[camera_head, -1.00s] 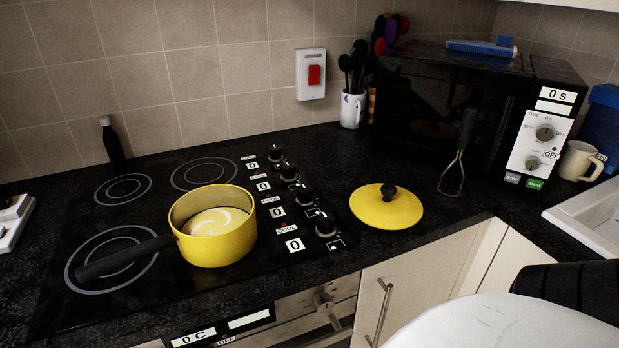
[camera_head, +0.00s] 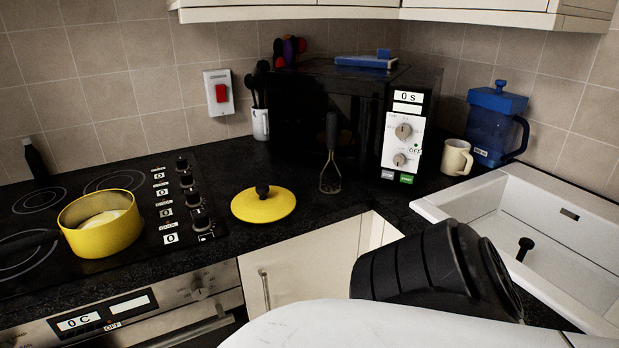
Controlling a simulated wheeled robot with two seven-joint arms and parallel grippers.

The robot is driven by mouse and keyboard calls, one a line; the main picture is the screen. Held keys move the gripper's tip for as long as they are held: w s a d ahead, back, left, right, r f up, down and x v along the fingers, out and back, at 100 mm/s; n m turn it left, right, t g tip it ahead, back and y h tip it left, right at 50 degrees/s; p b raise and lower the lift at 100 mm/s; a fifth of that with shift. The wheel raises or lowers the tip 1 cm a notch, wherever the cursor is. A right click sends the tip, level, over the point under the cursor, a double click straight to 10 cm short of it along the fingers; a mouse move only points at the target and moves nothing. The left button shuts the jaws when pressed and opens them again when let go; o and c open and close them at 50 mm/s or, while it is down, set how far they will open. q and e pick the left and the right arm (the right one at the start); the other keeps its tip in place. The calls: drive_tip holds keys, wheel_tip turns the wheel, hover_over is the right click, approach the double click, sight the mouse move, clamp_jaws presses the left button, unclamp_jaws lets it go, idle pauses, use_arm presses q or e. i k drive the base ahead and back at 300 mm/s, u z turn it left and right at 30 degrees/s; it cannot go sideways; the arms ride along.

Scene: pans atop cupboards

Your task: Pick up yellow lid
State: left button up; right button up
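The yellow lid (camera_head: 276,207) with a black knob lies flat on the dark worktop, between the hob and the microwave. The yellow pan (camera_head: 104,234) stands uncovered on the hob at the left, with something pale inside. Its black handle points left. A white and black part of my own arm fills the lower right, well apart from the lid. Neither of my grippers shows in the view.
The black microwave (camera_head: 330,118) stands behind the lid. A masher (camera_head: 331,160) stands or leans in front of it. A white mug with utensils (camera_head: 260,124), a cream mug (camera_head: 456,157), a blue jug (camera_head: 494,125) and the white sink (camera_head: 540,225) are around.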

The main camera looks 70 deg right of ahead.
sight(263, 203)
drive_tip(key=k, duration=0.15)
drive_tip(key=z, duration=1.4)
